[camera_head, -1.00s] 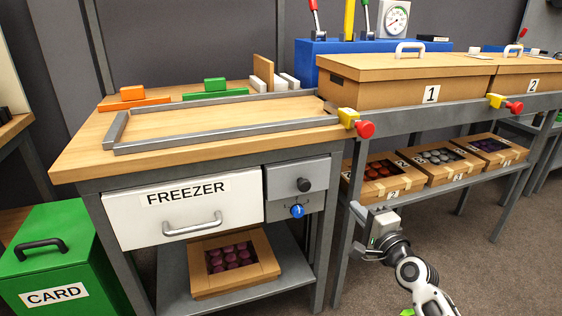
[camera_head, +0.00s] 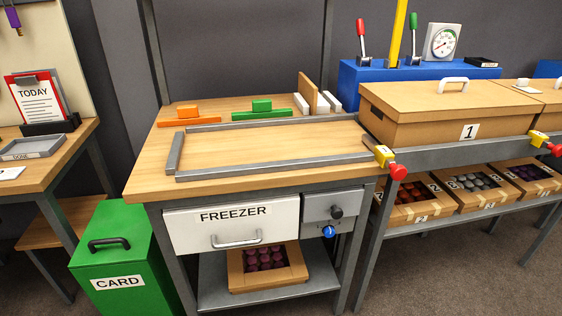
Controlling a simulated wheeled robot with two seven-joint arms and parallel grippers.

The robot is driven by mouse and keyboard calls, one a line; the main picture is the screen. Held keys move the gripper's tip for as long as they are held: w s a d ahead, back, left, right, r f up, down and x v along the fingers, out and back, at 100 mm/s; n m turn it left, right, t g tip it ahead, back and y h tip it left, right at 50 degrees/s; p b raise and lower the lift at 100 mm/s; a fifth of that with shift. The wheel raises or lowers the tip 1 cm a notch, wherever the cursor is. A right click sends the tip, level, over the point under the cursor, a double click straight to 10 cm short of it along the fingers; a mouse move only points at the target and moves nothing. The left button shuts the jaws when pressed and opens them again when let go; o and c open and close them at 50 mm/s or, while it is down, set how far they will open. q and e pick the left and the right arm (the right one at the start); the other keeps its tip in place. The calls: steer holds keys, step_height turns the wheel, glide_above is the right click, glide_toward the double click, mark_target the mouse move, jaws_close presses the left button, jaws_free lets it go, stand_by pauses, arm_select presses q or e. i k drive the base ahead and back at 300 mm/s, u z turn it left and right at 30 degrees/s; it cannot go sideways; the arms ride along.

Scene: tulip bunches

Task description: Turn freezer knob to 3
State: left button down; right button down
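The freezer is a white drawer front (camera_head: 190,235) labelled FREEZER, with a grey bar handle, set under a wooden workbench. To its right is a grey panel (camera_head: 318,204) with a dark round knob (camera_head: 336,212) on its upper part. Below that is a blue knob (camera_head: 328,232) with a small light pointer mark. The numbers around the blue knob are too small to read, so its setting cannot be told. Neither of my grippers shows in the view now.
A green CARD bin (camera_head: 118,255) stands left of the bench. A box of purple items (camera_head: 238,278) sits on the lower shelf. A red-tipped yellow part (camera_head: 398,172) sticks out at the bench's right corner. The floor in front is partly clear.

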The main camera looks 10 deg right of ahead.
mark_target(329, 232)
steer(key=u, duration=1.7)
steer(key=i, duration=0.45)
steer(key=z, duration=2.5)
steer(key=i, duration=0.5)
steer(key=u, duration=0.1)
